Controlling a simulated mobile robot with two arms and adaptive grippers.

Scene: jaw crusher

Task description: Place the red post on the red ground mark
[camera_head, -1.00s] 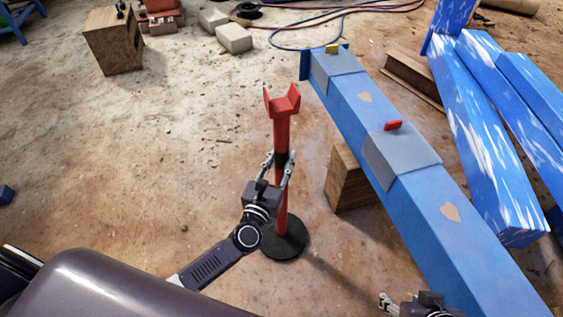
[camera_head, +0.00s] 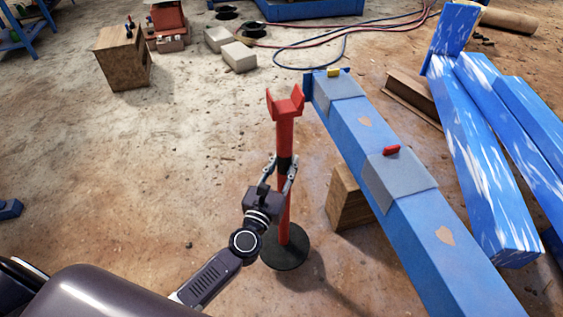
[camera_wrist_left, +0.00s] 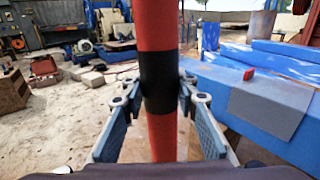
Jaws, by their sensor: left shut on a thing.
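The red post (camera_head: 285,137) stands upright in the middle of the head view, with a forked red top, a black band and a round dark base (camera_head: 287,254). I cannot tell whether the base touches the ground. My left gripper (camera_head: 281,170) is shut on the post around the black band. In the left wrist view the post (camera_wrist_left: 158,25) runs vertically between the two fingers (camera_wrist_left: 160,100), which flank the black band. The red ground mark does not show in these views; it may be hidden or out of frame. My right gripper is not in view.
A long blue beam (camera_head: 405,225) with grey pads and a small red tab (camera_head: 391,149) lies just right of the post. A wooden block (camera_head: 347,199) is beneath it. More blue beams (camera_head: 490,150) lie farther right. A wooden box (camera_head: 123,57) stands back left. Ground left of the post is open.

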